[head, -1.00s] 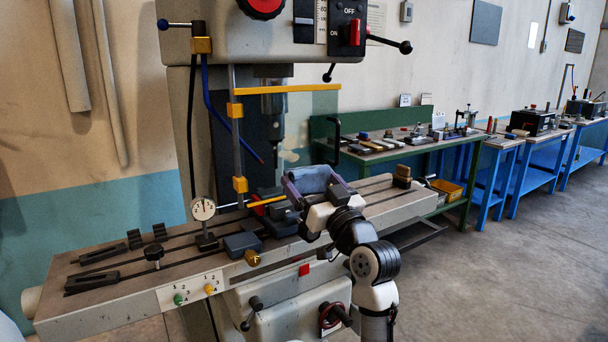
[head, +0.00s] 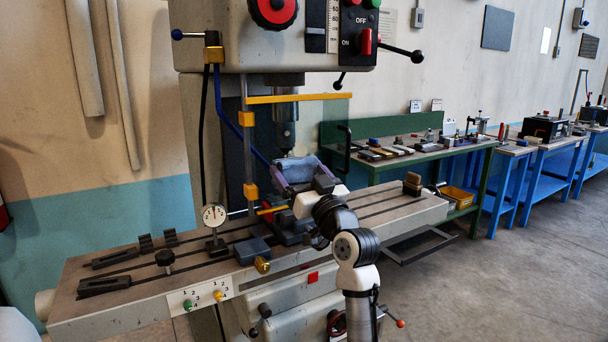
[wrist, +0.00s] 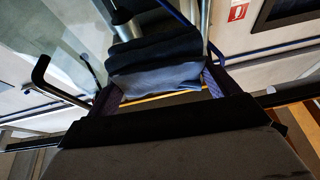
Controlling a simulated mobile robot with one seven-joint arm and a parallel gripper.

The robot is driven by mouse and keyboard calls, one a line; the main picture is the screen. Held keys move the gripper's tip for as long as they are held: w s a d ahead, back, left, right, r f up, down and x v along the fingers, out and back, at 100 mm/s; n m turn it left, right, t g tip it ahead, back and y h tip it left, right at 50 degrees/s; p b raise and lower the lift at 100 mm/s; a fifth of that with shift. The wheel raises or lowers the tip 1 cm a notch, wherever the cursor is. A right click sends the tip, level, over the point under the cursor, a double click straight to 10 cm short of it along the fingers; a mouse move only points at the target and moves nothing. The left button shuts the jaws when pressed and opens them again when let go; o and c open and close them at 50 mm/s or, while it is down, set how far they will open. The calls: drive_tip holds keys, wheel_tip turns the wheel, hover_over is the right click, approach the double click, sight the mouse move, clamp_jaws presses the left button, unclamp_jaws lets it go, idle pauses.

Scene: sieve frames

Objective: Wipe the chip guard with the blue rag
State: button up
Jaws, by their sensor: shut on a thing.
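The chip guard (head: 298,98) is a clear, tinted sheet with yellow edge strips on the drill press. It hangs beside an upright post with yellow clamps. My gripper (head: 297,176) is shut on the blue rag (head: 296,167), a folded pad between its purple fingers. In the head view the rag overlaps the guard's lower middle. In the wrist view the rag (wrist: 165,72) spans both fingers, with a yellow strip just below it. I cannot tell whether the rag touches the sheet.
The slotted machine table (head: 120,305) carries a dial gauge (head: 213,217), clamps and a vise (head: 290,228) below my gripper. The spindle (head: 285,125) hangs behind the guard. A green workbench (head: 400,160) stands behind to the right. The floor at right is clear.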

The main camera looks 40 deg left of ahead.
drive_tip(key=shift+w+a, duration=0.2)
drive_tip(key=shift+a, duration=0.3)
drive_tip(key=shift+w+a, duration=0.15)
drive_tip(key=shift+a, duration=0.3)
idle(0.6)
